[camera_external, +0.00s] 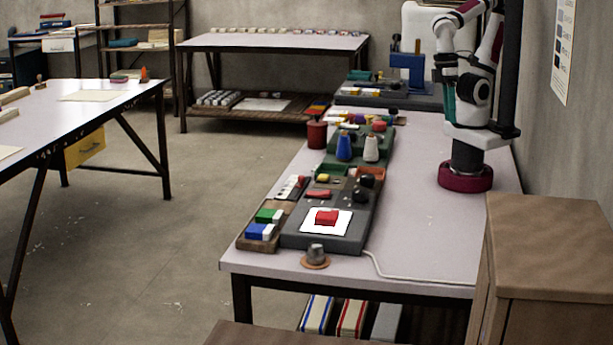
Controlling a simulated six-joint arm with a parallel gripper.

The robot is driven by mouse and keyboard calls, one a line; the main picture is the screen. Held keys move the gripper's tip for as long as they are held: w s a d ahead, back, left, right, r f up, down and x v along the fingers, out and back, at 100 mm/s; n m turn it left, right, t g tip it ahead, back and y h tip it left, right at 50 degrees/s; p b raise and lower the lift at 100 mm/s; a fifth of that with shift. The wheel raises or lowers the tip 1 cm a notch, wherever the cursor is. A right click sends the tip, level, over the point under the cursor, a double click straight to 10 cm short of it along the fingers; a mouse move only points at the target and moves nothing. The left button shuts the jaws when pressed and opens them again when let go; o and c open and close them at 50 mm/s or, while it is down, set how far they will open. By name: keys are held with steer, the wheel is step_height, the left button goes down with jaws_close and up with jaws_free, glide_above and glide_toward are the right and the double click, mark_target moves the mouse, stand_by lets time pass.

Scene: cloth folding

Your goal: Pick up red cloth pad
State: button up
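A red cloth pad (327,217) lies on a white square sheet (342,222) on a dark grey board (290,240) near the front end of the long table. A smaller flat red piece (318,194) lies just behind it on the same board. My arm stands folded upright at the table's right side. My gripper (438,75) seems to be at the arm's left side, high above the table and well away from the red pad. It is too small and dark to tell whether its fingers are open or shut.
Green and blue blocks (262,232) sit in a wooden tray left of the board. Blue and white cones (344,146) stand farther back. A grey knob (316,252) stands at the front edge, near a white cable (420,281). The table's right part (420,230) is mostly clear.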

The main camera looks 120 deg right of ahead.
steer(key=o, duration=1)
steer(key=n+t+h, duration=1)
steer(key=n+h, duration=0.1)
steer(key=n, duration=2.2)
glide_above(328, 214)
steer(key=s+a, duration=1.1)
step_height(328, 214, down, 12)
steer(key=shift+d, duration=0.25)
steer(key=x, duration=1.5)
steer(key=shift+d+f, duration=0.15)
steer(key=shift+c, duration=0.2)
